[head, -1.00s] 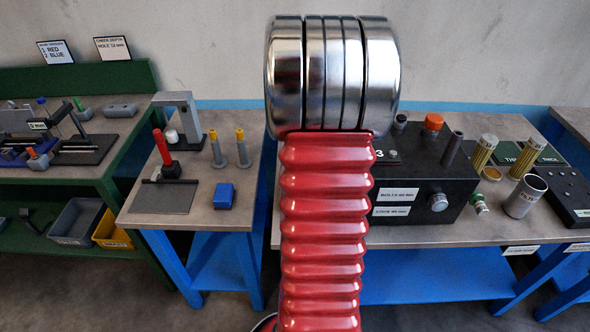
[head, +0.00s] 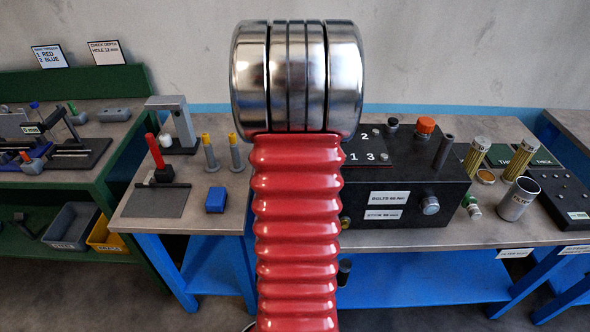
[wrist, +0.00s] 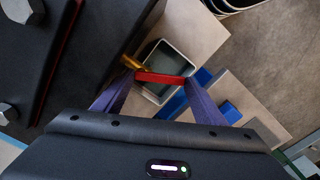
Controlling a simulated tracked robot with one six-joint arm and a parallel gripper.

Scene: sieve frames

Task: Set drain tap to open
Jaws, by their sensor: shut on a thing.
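In the wrist view, a red lever (wrist: 162,78) lies crosswise between the two purple fingers of my gripper (wrist: 158,80). I take it for the drain tap's handle. Its left end meets a brass-coloured fitting (wrist: 131,62) beside the black box (wrist: 85,55). My gripper is shut on the red lever. A grey open tray (wrist: 176,52) is below the lever.
The black box carries an orange cap (head: 425,125) and a dark upright tube (head: 443,151). To its right stand a metal cup (head: 518,199) and yellow-ribbed cylinders. A blue block (head: 216,200) lies on the left bench. A gap separates the left and middle benches.

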